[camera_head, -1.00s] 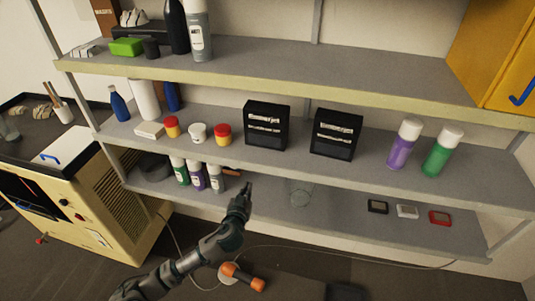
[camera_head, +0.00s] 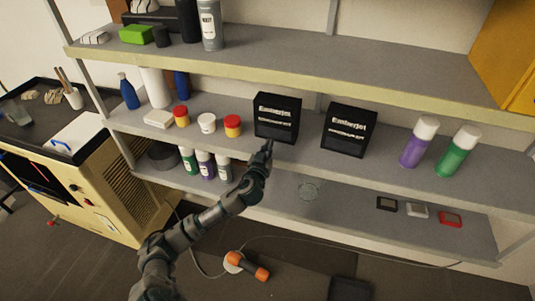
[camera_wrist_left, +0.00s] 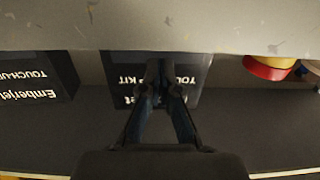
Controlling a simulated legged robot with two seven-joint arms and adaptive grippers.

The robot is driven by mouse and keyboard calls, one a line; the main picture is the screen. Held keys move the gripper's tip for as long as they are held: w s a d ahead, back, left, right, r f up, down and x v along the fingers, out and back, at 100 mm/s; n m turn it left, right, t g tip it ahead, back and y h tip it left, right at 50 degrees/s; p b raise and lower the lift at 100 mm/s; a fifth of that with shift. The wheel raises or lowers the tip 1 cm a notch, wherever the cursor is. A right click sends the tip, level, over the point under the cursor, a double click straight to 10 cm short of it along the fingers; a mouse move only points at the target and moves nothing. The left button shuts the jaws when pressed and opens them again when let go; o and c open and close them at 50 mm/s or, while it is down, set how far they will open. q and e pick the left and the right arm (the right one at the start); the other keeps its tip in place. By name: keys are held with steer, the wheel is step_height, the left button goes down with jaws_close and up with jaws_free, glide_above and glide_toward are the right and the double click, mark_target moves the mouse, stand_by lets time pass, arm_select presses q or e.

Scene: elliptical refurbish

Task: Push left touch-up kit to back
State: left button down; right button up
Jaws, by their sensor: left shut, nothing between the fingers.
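The left touch-up kit (camera_head: 278,117) is a black box with white lettering on the middle shelf (camera_head: 395,180). A matching right touch-up kit (camera_head: 349,130) stands to its right, with a gap between. My left gripper (camera_head: 267,148) is shut and empty, at the lower front of the left kit. In the left wrist view, which is upside down, the shut fingers (camera_wrist_left: 163,68) overlap the left kit's face (camera_wrist_left: 197,78) and hide part of its lettering. I cannot tell if they touch it. The right kit (camera_wrist_left: 38,85) shows at the left there. My right gripper is not in view.
A purple spray can (camera_head: 419,142) and a green one (camera_head: 458,151) stand to the right. The upper shelf's edge (camera_head: 300,80) runs above the kits.

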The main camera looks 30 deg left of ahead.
mark_target(274, 133)
arm_select(q)
steer(key=shift+w+a, duration=0.35)
steer(key=shift+w+d+r, duration=0.1)
steer(key=shift+d, duration=0.5)
steer(key=shift+w+a, duration=0.1)
steer(key=shift+w, duration=0.15)
steer(key=shift+w+a, duration=0.5)
steer(key=shift+a, duration=0.05)
steer(key=shift+w+d, duration=0.15)
steer(key=shift+w, duration=0.2)
steer(key=shift+w+b, duration=0.3)
steer(key=shift+w, duration=0.2)
steer(key=shift+w+a, duration=0.35)
steer(key=shift+w, duration=0.1)
steer(key=shift+b+x, duration=0.4)
steer(key=shift+x, duration=0.8)
steer(key=shift+w, duration=0.1)
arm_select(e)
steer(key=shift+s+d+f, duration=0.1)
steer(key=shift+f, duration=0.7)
